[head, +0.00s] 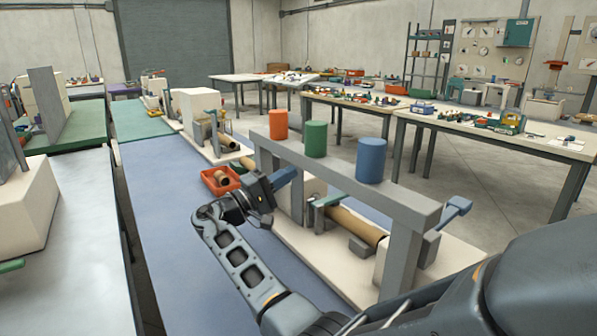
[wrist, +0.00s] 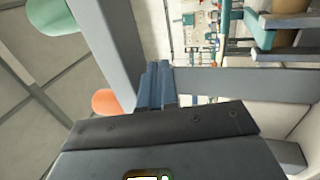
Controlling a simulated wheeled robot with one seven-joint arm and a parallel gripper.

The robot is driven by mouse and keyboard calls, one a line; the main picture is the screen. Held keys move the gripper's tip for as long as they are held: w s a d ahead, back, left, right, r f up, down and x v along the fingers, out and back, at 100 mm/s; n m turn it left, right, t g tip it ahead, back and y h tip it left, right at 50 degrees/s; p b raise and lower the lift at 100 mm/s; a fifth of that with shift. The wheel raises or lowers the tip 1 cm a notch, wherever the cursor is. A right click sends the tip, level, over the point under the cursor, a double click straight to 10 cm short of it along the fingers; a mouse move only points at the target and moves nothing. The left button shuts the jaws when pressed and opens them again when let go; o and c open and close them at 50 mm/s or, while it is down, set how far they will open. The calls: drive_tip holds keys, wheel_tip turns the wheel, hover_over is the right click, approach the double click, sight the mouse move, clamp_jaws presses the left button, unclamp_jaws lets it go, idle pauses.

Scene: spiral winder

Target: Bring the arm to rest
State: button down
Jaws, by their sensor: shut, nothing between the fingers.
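My gripper (head: 287,176) is at the middle of the head view, its blue fingers pointing right toward the grey frame of the spiral winder (head: 350,181). In the wrist view the blue fingers (wrist: 157,82) are together, with nothing between them. A brown tube (head: 357,226) lies under the bar. My gripper is beside the frame's left post; I cannot tell whether they touch.
A red-orange bin (head: 219,181) with brown tube pieces sits behind my gripper. A blue handle (head: 455,209) sticks out at the winder's right. The blue bench top (head: 170,230) to the left is clear. Tables with small parts (head: 490,132) stand at the back right.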

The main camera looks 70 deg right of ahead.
drive_tip(key=shift+w+a+f, duration=0.2)
drive_tip(key=shift+w+a, duration=0.15)
drive_tip(key=shift+a, duration=0.25)
